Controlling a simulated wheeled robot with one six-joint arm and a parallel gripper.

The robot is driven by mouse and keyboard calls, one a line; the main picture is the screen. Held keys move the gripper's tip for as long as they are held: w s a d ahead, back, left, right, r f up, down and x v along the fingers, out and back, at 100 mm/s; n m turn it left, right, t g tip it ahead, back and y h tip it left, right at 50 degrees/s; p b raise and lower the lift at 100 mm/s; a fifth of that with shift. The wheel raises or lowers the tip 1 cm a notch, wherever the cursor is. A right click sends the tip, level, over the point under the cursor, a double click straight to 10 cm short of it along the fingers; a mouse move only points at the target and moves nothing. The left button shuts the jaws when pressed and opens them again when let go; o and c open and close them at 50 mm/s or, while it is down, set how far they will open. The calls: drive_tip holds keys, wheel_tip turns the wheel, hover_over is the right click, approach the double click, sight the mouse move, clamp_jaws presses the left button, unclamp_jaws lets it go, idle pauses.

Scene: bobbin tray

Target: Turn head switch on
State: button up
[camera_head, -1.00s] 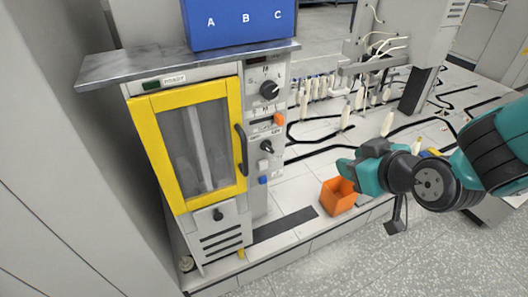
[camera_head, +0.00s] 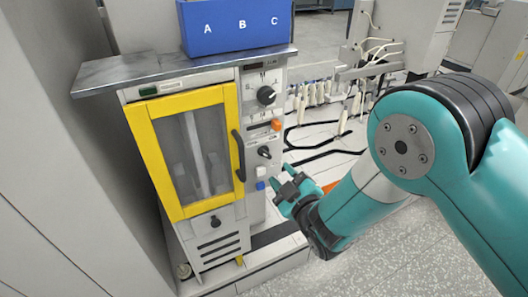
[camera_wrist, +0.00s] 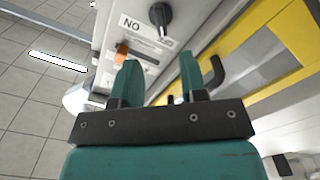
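The grey control panel (camera_head: 254,205) stands right of the yellow-framed door. It carries a large black dial (camera_head: 266,96), an orange switch (camera_head: 276,125), a smaller black knob (camera_head: 264,152), a white button (camera_head: 261,172) and a blue button (camera_head: 260,185). I cannot tell which one is the head switch. Nothing is between the fingers.
The yellow door (camera_head: 232,130) has a dark handle (camera_head: 239,155) projecting close to the panel. A blue box (camera_head: 235,28) marked A B C stands on the metal top (camera_head: 110,72). White bobbins (camera_head: 318,92) hang behind.

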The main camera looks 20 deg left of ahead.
sight(266, 155)
drive_tip(key=x, duration=0.9)
drive_tip(key=shift+a+p, duration=0.15)
drive_tip(key=shift+p, duration=0.25)
drive_tip(key=shift+c, duration=0.2)
